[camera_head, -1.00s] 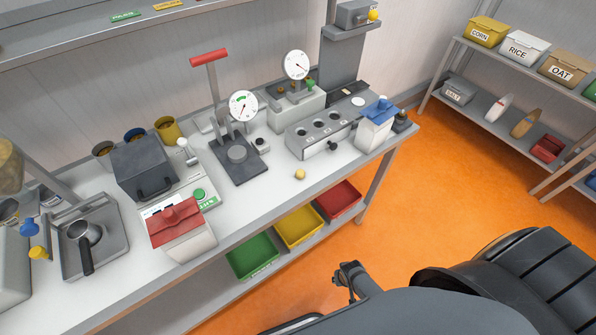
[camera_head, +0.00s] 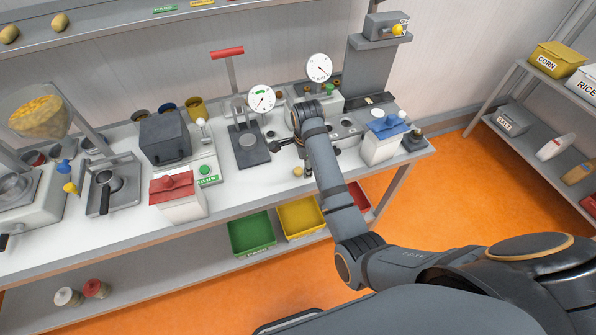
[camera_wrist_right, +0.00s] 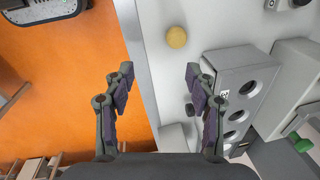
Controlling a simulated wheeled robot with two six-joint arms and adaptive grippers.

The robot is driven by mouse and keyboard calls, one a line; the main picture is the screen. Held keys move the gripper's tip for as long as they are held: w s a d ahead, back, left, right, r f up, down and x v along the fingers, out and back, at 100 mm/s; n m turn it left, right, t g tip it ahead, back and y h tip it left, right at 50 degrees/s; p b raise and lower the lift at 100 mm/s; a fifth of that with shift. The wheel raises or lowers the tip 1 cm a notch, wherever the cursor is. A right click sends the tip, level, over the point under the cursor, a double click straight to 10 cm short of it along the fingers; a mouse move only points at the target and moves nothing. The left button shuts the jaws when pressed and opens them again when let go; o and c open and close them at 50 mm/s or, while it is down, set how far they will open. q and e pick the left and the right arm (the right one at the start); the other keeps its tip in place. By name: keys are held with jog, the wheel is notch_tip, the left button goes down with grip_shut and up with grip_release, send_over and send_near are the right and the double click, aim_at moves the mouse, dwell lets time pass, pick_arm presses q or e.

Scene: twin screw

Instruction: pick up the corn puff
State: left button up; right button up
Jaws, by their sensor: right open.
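The corn puff, a small round tan ball, lies on the white worktop near its front edge in the head view (camera_head: 298,171). In the right wrist view the corn puff (camera_wrist_right: 176,37) sits beyond the fingertips, between their lines and nearer the right finger's. My right gripper (camera_wrist_right: 160,70) is open and empty, its two fingers spread wide above the front edge of the bench. In the head view my right arm reaches over the worktop, with its gripper partly hidden close to the corn puff. My left gripper is not in view.
A grey block with round holes (camera_wrist_right: 238,95) stands right of the right finger. A white box with a blue lid (camera_head: 380,147) and a dark press stand (camera_head: 247,150) flank the arm. Green (camera_head: 251,233) and yellow (camera_head: 300,216) bins sit below the bench.

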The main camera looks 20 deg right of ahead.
notch_tip(320, 180, up, 3)
jog(key=w+a+m, duration=0.1)
jog(key=w+m, duration=0.1)
jog(key=p, duration=0.1)
send_over(298, 171)
jog(key=s, duration=0.2)
jog(key=f, duration=0.4)
jog(key=shift+w+a+f, duration=0.15)
jog(key=shift+w+f, duration=0.05)
jog(key=shift+f, duration=0.15)
jog(key=shift+w+f, duration=0.1)
jog(key=shift+f, duration=0.3)
jog(key=shift+f+p, duration=0.1)
jog(key=shift+p, duration=0.2)
jog(key=f, duration=0.2)
jog(key=w+f+p, duration=0.1)
jog(key=f, duration=0.2)
jog(key=shift+w, duration=0.1)
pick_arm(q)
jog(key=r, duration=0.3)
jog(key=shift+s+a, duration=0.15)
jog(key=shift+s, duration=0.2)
pick_arm(e)
jog(key=shift+r, duration=0.1)
jog(key=c, duration=0.8)
